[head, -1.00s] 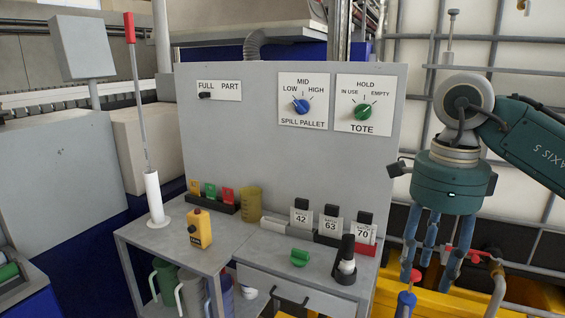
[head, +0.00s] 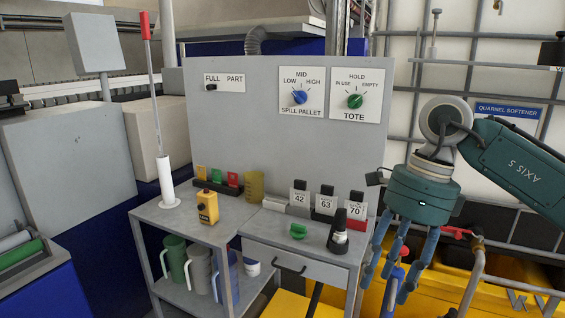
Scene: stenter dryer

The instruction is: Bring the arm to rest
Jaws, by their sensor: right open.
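My right gripper (head: 398,262) is at the right of the head view, on a teal arm that comes in from the right edge. Part of the red-handled valve lies behind and beside the fingers. My left gripper does not show.
Pipes and a red valve handle (head: 456,232) are close to the gripper.

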